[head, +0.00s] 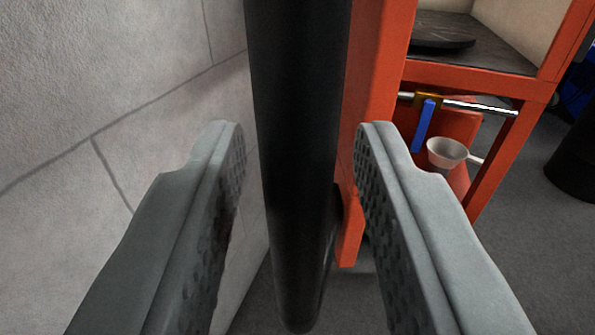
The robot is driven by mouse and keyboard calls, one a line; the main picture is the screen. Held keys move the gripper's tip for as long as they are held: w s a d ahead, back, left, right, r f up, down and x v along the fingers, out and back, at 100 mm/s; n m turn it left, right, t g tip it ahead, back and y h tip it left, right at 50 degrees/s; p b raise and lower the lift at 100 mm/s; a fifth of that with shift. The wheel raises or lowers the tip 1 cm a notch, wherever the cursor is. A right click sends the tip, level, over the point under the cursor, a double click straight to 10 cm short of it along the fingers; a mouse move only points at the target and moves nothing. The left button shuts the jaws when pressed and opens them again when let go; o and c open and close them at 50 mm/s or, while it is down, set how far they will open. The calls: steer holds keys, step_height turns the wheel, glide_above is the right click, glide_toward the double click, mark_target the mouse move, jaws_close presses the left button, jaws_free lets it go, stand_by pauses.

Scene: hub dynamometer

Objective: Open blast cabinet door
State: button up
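My gripper (300,140) is open, its two grey ridged fingers reaching in from the bottom of the head view. A thick black upright bar (296,170) shows between the fingers, with a gap on each side. I cannot tell whether it is between the fingertips or beyond them. An orange upright panel (376,70) stands just right of the bar and is partly hidden by the right finger. It may be part of the blast cabinet or its door; I cannot tell, nor whether the bar is a handle on it.
A grey block wall (110,90) is close on the left. At right, an orange frame (470,78) has a dark shelf (480,48), a metal rail (480,107), a hanging blue strip (423,126) and a white cup-like vessel (447,153). Grey floor (530,240) is clear at lower right.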

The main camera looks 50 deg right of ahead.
steer(key=v, duration=1.7)
steer(key=shift+a, duration=0.15)
steer(key=shift+s, duration=0.15)
